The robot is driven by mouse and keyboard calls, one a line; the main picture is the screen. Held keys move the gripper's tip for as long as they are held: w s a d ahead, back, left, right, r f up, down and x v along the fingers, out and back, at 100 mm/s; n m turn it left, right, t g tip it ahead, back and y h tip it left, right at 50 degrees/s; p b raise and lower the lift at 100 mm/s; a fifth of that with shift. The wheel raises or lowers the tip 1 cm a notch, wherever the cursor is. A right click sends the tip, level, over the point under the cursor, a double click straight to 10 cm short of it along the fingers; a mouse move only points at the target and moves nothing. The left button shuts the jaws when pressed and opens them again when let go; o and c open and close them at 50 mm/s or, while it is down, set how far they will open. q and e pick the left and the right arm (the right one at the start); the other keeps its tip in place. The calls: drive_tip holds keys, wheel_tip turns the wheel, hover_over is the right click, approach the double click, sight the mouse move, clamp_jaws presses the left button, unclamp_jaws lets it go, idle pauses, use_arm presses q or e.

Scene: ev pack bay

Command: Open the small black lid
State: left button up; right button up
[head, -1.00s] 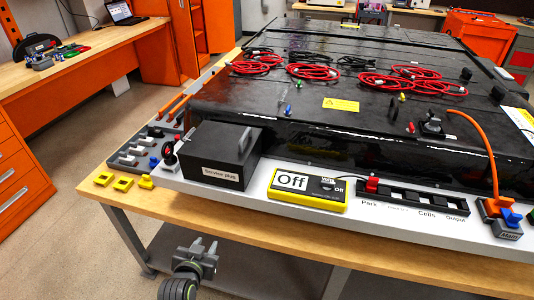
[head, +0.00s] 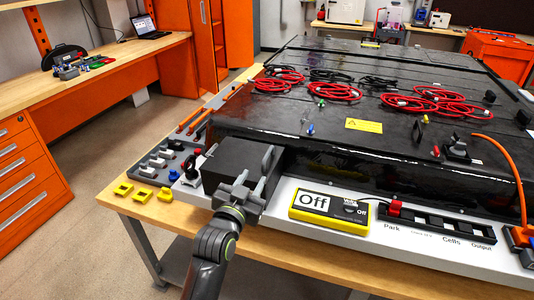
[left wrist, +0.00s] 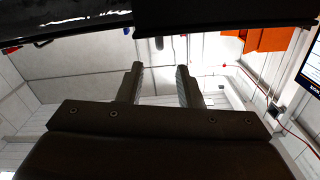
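The small black lid (head: 238,152) is the top of the black box at the front left corner of the battery pack, and it looks closed. A grey handle (head: 267,158) stands up near its right edge. My left gripper (head: 252,182) is in front of the box and covers its front face and label. Its two fingers are apart, also in the left wrist view (left wrist: 157,85), with nothing between them. Whether the fingers touch the box or handle I cannot tell. My right gripper is not in view.
A yellow "Off" display (head: 330,211) sits right of the box. Yellow blocks (head: 144,197) and a grey tray of parts (head: 172,158) lie to its left. Red cables (head: 340,92) lie on the pack (head: 330,150). The wooden table edge is in front.

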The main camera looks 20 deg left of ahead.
sight(264, 160)
use_arm(q)
drive_tip(key=w+p, duration=0.1)
drive_tip(key=w, duration=0.8)
drive_tip(key=shift+w+d+p, duration=0.15)
drive_tip(key=shift+w+p, duration=0.05)
drive_tip(key=shift+p, duration=0.15)
drive_tip(key=shift+w, duration=0.9)
drive_tip(key=shift+d, duration=0.1)
clamp_jaws()
